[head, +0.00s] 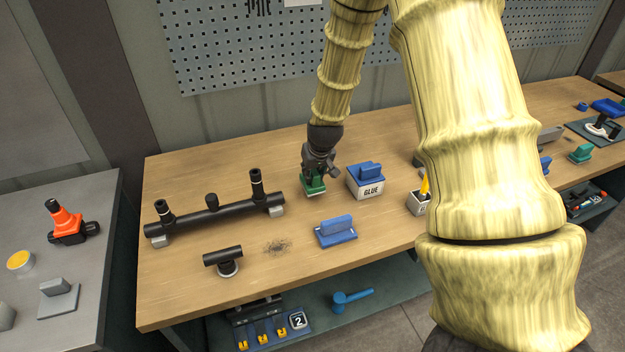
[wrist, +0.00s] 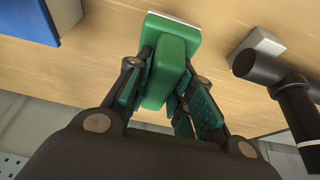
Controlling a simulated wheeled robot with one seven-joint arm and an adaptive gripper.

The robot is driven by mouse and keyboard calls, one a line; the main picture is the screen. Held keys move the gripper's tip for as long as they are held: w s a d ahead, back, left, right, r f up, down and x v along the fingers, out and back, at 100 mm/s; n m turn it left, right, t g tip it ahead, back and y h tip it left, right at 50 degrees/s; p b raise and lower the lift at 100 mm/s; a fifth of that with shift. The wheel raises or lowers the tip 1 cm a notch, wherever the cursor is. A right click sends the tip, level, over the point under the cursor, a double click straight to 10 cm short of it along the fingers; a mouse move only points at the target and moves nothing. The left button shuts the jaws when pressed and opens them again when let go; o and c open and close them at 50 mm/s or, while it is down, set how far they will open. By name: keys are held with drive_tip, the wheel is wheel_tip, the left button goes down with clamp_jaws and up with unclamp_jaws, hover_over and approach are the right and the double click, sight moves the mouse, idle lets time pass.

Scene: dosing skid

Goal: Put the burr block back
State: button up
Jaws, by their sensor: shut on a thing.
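My gripper (head: 318,166) is shut on a green block (head: 314,187) with a raised grip and a pale base edge. In the wrist view the fingers (wrist: 165,100) close on both sides of the grip of the green block (wrist: 170,62). The block is at or just above the wooden bench (head: 290,290); I cannot tell whether it touches. A blue block with a raised grip (head: 336,231) lies nearer the front. A similar green block (head: 580,153) sits far right. No label shows which one is the burr block.
A black pipe manifold (head: 215,214) lies close left. A short black tee (head: 223,258) and a patch of dark shavings (head: 277,247) are in front. My arm hides part of the bench's right side.

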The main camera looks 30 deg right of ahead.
drive_tip(key=shift+s+f, duration=0.15)
drive_tip(key=shift+f, duration=0.3)
drive_tip(key=x, duration=0.2)
drive_tip(key=shift+a+f+p, duration=0.1)
drive_tip(key=shift+f+p, duration=0.25)
drive_tip(key=shift+f, duration=0.1)
drive_tip(key=shift+s+r, duration=0.1)
drive_tip(key=shift+s, duration=0.05)
drive_tip(key=o, duration=1)
drive_tip(key=shift+b+v, duration=1.1)
drive_tip(key=shift+v, duration=4.95)
